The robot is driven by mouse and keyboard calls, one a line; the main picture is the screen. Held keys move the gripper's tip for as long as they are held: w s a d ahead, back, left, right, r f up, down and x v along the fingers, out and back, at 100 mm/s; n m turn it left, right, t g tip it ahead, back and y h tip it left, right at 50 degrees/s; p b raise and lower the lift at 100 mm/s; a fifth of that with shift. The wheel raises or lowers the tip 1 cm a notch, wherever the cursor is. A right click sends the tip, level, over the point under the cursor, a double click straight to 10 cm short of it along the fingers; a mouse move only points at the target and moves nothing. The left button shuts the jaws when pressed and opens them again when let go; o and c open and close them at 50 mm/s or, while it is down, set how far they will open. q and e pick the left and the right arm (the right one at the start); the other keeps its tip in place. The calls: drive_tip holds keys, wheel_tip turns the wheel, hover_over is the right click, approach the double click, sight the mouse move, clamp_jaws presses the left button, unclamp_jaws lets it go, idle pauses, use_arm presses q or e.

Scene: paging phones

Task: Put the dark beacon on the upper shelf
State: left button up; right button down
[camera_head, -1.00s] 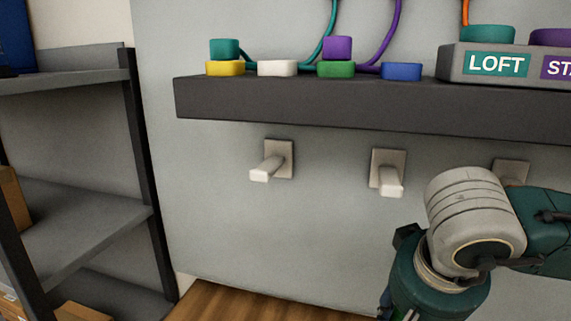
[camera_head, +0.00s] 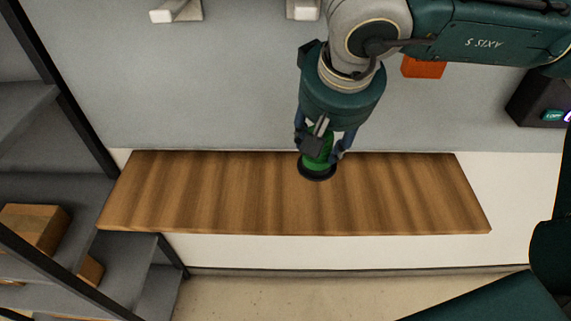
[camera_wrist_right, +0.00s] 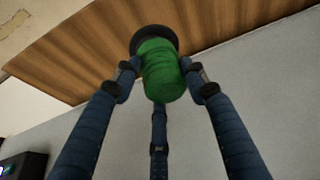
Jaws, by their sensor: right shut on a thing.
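A green beacon (camera_head: 318,160) with a wide black base is gripped by my right gripper (camera_head: 320,147), which points down over the wooden shelf (camera_head: 210,190). The right wrist view shows the beacon's green cap (camera_wrist_right: 160,72) between the blue fingers, with its black base beyond against the wood. The beacon looks roughly upright and unlit. I cannot tell whether its base touches the wood. The upper shelf is out of the head view now. My left gripper is not in view.
Two pale wall pegs (camera_head: 176,10) show at the top edge. An orange-red block (camera_head: 423,67) is on the wall behind my right arm. A dark box (camera_head: 540,100) is at the right. A grey rack (camera_head: 75,245) holding brown boxes stands left. The wooden shelf is otherwise clear.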

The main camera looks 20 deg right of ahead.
drive_tip(key=w+a+f+n+y, duration=0.3)
drive_tip(key=w+a+n, duration=0.45)
drive_tip(key=a, duration=0.35)
drive_tip(key=shift+g, duration=0.4)
drive_tip(key=f+p, duration=0.1)
drive_tip(key=f, duration=0.5)
drive_tip(key=w+f+p, duration=0.1)
drive_tip(key=f, duration=0.3)
drive_tip(key=shift+d+f+p, duration=0.1)
drive_tip(key=shift+p, duration=0.2)
drive_tip(key=shift+f, duration=0.25)
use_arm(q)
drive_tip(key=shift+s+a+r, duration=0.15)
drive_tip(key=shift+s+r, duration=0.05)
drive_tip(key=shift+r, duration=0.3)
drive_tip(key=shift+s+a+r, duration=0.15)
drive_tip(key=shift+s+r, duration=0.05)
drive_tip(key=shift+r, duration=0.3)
use_arm(e)
drive_tip(key=c, duration=1)
unclamp_jaws()
